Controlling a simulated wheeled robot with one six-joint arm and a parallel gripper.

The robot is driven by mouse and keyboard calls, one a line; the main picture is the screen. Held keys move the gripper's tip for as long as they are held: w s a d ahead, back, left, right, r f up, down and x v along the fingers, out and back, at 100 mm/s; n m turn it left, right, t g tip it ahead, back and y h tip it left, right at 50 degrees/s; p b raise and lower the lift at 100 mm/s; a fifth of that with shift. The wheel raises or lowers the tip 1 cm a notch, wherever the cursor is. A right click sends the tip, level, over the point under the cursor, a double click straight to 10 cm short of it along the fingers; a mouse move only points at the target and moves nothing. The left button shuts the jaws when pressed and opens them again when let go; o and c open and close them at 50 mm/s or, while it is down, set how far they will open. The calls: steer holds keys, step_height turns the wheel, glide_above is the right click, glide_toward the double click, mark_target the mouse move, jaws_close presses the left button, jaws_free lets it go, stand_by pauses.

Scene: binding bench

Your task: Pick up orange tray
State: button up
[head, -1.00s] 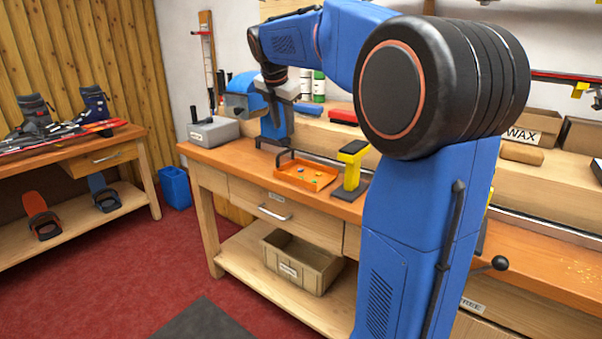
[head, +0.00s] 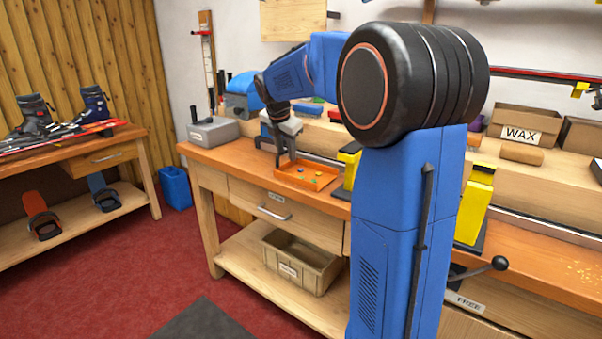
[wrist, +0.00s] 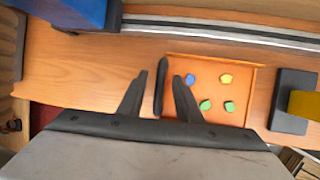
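The orange tray (head: 318,178) lies on the wooden bench top, with several small blue, yellow and green pieces in it. It also shows in the wrist view (wrist: 210,61), right of centre. A dark upright handle (wrist: 160,88) stands at its left edge. My gripper (head: 285,160) is over the left end of the tray. In the wrist view my gripper (wrist: 158,88) is open, with one finger on each side of the handle and a gap to it. The right finger overlaps the tray's left part in the picture. Whether the fingertips are level with the handle I cannot tell.
A yellow block on a dark base (wrist: 303,104) stands just right of the tray. A blue body (wrist: 75,12) is at the upper left in the wrist view. A grey box (head: 213,132) stands at the bench's left end. A metal rail (wrist: 205,31) runs behind the tray.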

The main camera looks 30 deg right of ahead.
steer(key=shift+w+d+f, duration=0.1)
steer(key=shift+d+f, duration=0.05)
steer(key=shift+f, duration=0.2)
jaws_close()
